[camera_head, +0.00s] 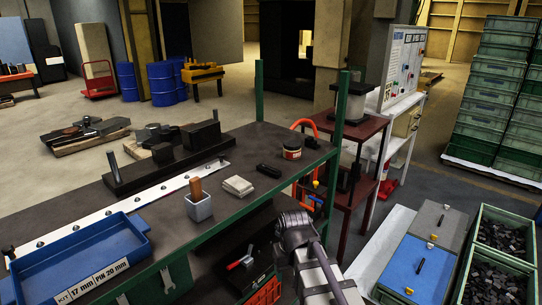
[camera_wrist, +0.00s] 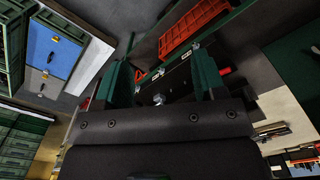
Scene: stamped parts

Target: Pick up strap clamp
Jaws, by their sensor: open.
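I cannot clearly make out a strap clamp in either view. In the wrist view, my gripper (camera_wrist: 163,78) is open, with its two green fingers apart. Beyond and between them shows a dark box-like surface (camera_wrist: 178,82) with a small silver round part; I cannot tell how far off it is, and nothing is visibly gripped. In the head view, my arm is low at the bench's front right and the fingers are hidden. A red-handled tool (camera_head: 240,262) lies at a black case on the lower shelf.
The green-framed bench (camera_head: 225,222) carries a blue tray (camera_head: 85,255), a grey cup (camera_head: 199,206), a pale folded item (camera_head: 238,186) and a red tin (camera_head: 291,151). A red crate (camera_head: 265,292) is below. A blue-lidded box (camera_head: 418,268) and parts crates stand at right.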

